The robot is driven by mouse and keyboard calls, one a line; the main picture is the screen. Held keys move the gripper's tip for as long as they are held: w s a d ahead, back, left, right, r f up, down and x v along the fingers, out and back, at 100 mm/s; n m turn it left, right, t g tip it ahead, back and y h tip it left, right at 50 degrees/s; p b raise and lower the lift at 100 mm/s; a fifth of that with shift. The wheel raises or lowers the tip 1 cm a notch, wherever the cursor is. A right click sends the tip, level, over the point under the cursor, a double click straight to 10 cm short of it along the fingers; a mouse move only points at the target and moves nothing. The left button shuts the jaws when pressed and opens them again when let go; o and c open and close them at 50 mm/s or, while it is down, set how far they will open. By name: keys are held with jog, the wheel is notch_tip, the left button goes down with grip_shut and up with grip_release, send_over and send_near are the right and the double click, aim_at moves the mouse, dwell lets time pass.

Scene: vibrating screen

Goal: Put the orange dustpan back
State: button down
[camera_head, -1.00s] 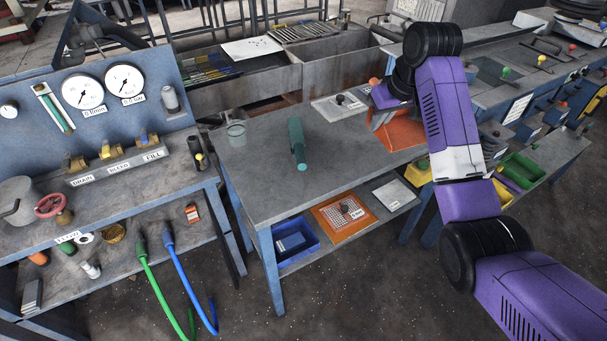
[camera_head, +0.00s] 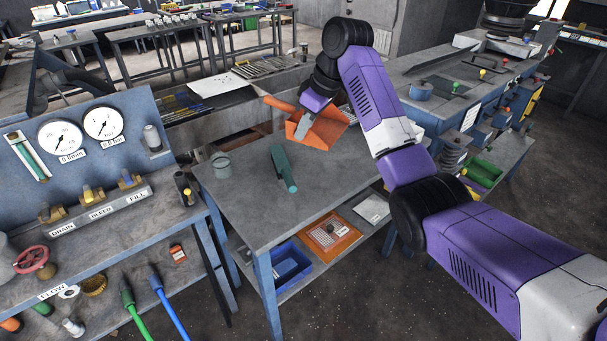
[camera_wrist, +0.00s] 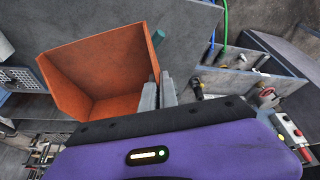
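The orange dustpan (camera_head: 325,130) is in my gripper (camera_head: 303,122), above the back of the grey workbench (camera_head: 245,195). In the head view its short handle points up and to the left. In the wrist view the open pan (camera_wrist: 100,70) fills the left, with its hollow facing the camera. My gripper's grey fingers (camera_wrist: 158,95) are close together at the pan's right edge, and their exact grip is partly hidden. A green bottle-like object (camera_head: 283,168) lies on the bench, apart from the dustpan.
Below, a shelf holds a blue bin (camera_head: 290,263) and an orange tray (camera_head: 328,250). A gauge panel (camera_head: 85,150) stands left. The bench's front middle is clear.

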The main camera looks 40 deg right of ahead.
notch_tip(320, 180, down, 14)
jog(key=p, duration=0.1)
jog(key=shift+r+p, duration=0.15)
jog(key=shift+p, duration=0.25)
jog(key=shift+d+f, duration=0.1)
jog(key=shift+f, duration=0.5)
jog(key=c, duration=1.6)
grip_release()
jog(key=shift+c, duration=0.2)
jog(key=shift+r, duration=0.1)
